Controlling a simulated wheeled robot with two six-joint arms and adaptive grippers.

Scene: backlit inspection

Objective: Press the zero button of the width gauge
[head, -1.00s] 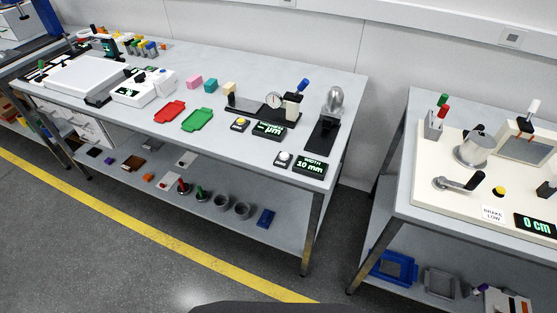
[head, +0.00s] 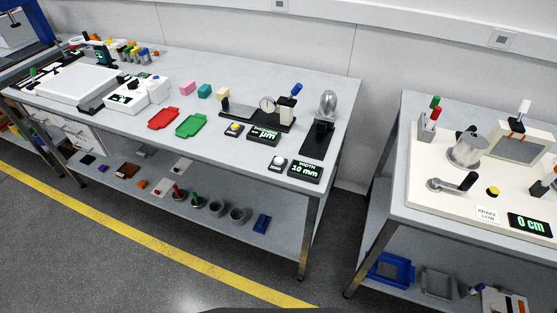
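The width gauge's display (head: 305,171) reads "WIDTH 10 mm" and lies at the front right of the long grey table. A white round button on a dark box (head: 277,163) sits just left of it. Behind them stands a black device with a silver dome (head: 326,108). Neither of my grippers shows in the head view.
A dial gauge stand (head: 266,105), red tray (head: 163,118) and green tray (head: 194,124) are on the same long table (head: 215,158). A second table (head: 397,205) stands to the right, past a gap. Open floor (head: 130,255) lies in front, with a yellow line.

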